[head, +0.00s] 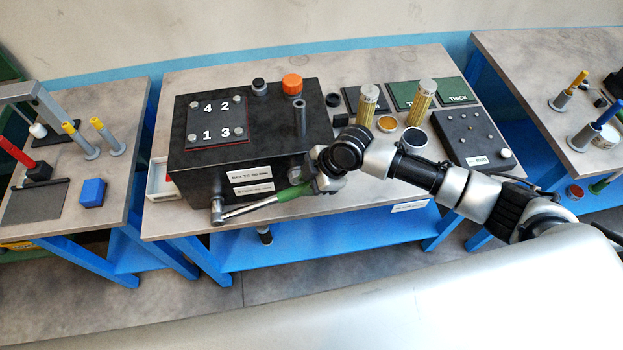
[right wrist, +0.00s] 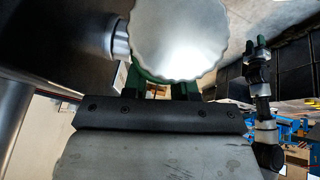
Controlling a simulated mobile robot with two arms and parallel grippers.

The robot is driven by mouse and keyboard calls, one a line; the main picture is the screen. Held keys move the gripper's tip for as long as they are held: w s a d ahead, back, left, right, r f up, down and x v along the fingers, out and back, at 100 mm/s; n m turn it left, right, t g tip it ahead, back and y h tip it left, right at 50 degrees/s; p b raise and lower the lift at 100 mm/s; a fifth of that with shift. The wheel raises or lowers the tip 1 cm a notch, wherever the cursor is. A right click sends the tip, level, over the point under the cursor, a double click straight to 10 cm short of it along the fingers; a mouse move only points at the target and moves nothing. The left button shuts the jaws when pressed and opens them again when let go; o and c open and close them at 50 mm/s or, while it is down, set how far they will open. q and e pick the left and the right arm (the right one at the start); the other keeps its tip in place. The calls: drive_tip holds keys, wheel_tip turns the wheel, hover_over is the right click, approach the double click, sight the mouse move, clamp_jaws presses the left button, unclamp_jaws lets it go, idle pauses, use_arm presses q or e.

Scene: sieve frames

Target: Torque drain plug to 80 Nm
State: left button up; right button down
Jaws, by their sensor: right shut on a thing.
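My right gripper (head: 318,182) is shut on the green handle of a torque wrench (head: 262,205) at the front right of the black housing (head: 245,152). The wrench's steel shaft runs left to its head (head: 217,211), low at the housing's front left corner. I cannot tell whether the head sits on the drain plug; the plug is not visible. In the right wrist view, a round scalloped silver end (right wrist: 180,38) fills the top centre, with green handle parts behind it between the fingers.
The housing stands on the middle table (head: 365,190) with a cover numbered 1 to 4. An orange cap (head: 292,84), two yellowish filters (head: 368,103) and a black block (head: 470,138) are at the back and right. Side tables hold tools and a blue block (head: 92,192).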

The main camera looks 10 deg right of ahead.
drive_tip(key=shift+w+a+r, duration=0.1)
drive_tip(key=shift+a+r, duration=0.15)
drive_tip(key=shift+r, duration=0.25)
drive_tip(key=shift+a+r+h+p, duration=0.3)
drive_tip(key=shift+r+p, duration=0.2)
drive_tip(key=shift+p, duration=0.4)
drive_tip(key=shift+a+r+h+p, duration=0.3)
drive_tip(key=shift+r+p, duration=0.2)
drive_tip(key=shift+p, duration=0.35)
drive_tip(key=a+r+h+p, duration=0.1)
drive_tip(key=r+p, duration=0.1)
drive_tip(key=shift+a+p, duration=0.15)
drive_tip(key=shift+p, duration=0.2)
drive_tip(key=shift+a+r+h, duration=0.5)
drive_tip(key=shift+a+r, duration=0.3)
drive_tip(key=shift+r, duration=0.05)
